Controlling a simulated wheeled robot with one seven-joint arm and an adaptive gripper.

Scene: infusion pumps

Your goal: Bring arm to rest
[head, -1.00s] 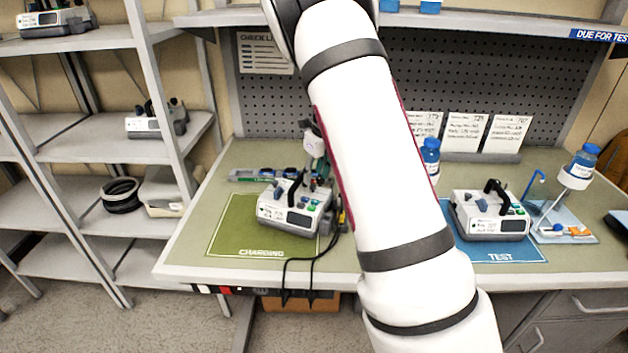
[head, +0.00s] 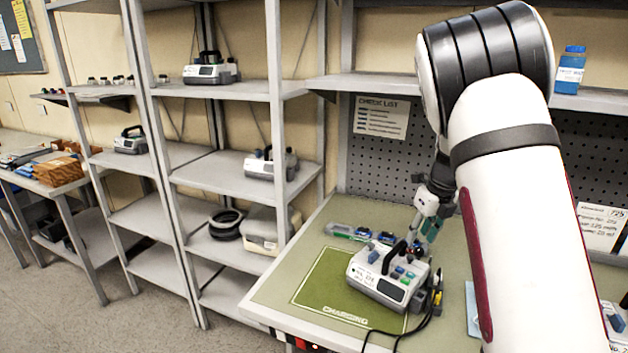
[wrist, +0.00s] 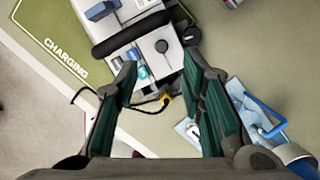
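My arm crosses the right side of the head view, reaching over the workbench. My gripper (head: 428,215) hangs down behind the infusion pump (head: 389,275) that sits on the green charging mat (head: 325,284). In the wrist view my gripper (wrist: 165,88) has its two fingers spread wide with nothing between them. The pump (wrist: 150,45) shows beyond the fingertips, with its dark handle upright. A dark cable (head: 407,335) runs from the pump's right side over the bench's front edge.
Grey shelves (head: 238,175) stand left of the bench, holding several pumps and a black coil (head: 226,224). A blue-capped bottle (head: 570,70) is on the shelf above. My arm hides most of the bench's right side. The floor (head: 60,300) at lower left is clear.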

